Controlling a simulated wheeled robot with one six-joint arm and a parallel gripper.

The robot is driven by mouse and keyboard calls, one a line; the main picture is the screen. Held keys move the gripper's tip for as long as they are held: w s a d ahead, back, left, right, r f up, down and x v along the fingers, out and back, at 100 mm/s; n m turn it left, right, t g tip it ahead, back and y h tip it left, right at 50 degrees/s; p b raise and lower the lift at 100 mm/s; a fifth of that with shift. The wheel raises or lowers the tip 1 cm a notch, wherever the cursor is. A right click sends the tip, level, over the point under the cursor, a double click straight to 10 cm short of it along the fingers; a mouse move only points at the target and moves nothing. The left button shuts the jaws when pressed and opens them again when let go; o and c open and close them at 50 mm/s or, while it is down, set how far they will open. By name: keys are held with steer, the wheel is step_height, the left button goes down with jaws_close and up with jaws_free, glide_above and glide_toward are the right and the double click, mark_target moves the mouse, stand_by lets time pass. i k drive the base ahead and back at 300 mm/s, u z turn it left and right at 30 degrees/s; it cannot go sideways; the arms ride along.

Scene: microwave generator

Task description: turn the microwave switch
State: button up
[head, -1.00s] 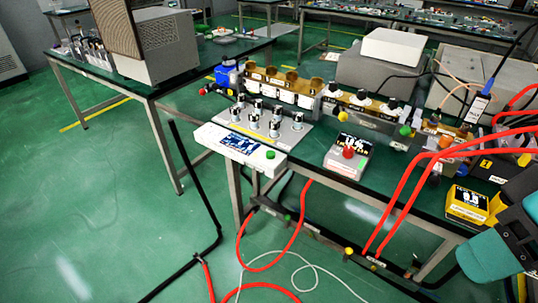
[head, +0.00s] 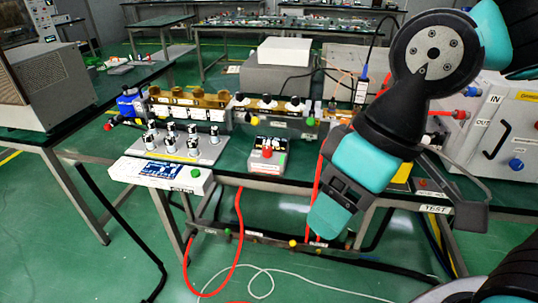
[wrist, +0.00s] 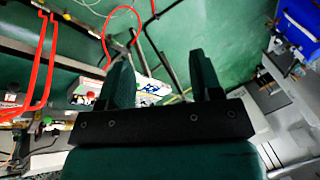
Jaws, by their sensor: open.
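My gripper (wrist: 158,60) shows in the wrist view with its two dark fingers apart and nothing held between them. In the head view, my teal and black arm (head: 365,160) reaches over the front right of the bench; I cannot make out the fingers there. I cannot tell which control is the microwave switch. A small box with a red knob (head: 267,153) stands at the bench's front, left of my arm and apart from it. The knob also shows in the wrist view (wrist: 91,96), left of the fingers. A white display box with a green button (head: 196,173) sits further left.
Several silver-topped posts (head: 171,141) stand behind the display box. A brass waveguide row (head: 185,100) lies behind them. Red cables (head: 240,235) hang below the bench front. A white panel box (head: 500,125) stands at the right. The green floor at front left is mostly clear.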

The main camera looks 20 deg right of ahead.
mark_target(267, 151)
steer(key=u, duration=2.05)
steer(key=i, duration=0.5)
steer(key=z, duration=2.35)
